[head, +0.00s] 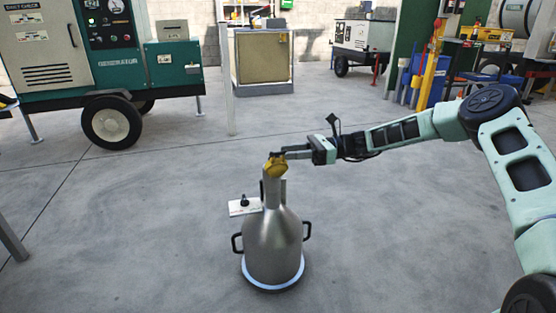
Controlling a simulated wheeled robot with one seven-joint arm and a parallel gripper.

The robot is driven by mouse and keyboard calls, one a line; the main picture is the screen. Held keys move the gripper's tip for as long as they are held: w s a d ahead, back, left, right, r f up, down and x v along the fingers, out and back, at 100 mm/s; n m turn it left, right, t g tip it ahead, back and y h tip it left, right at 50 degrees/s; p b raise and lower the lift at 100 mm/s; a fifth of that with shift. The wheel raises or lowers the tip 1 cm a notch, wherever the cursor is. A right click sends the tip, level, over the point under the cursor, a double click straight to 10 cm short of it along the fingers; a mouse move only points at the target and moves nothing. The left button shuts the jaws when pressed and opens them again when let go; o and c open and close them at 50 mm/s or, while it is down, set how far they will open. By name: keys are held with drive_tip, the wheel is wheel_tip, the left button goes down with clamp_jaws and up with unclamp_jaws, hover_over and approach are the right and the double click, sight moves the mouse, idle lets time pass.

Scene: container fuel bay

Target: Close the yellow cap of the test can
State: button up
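The test can (272,245) is a silver metal vessel with a narrow neck and black side handles. It stands upright on the floor near the middle of the head view. Its yellow cap (275,166) is at the top of the neck and looks tilted. My gripper (290,152) reaches in from the right, with its fingers at the upper edge of the cap. The fingers overlap the cap in this view, so I cannot tell whether they touch or grip it. The finger gap is too small to make out.
A small white plate with a black knob (243,206) sits at the left of the can's neck. A green wheeled generator (120,60) stands at the back left, and a framed tan panel (262,58) behind the can. The concrete floor around the can is clear.

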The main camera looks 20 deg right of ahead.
sight(278, 153)
drive_tip(key=shift+w+a+b, duration=0.15)
drive_tip(key=shift+a+b, duration=0.45)
drive_tip(key=shift+a, duration=1.55)
drive_tip(key=shift+c, duration=0.3)
clamp_jaws()
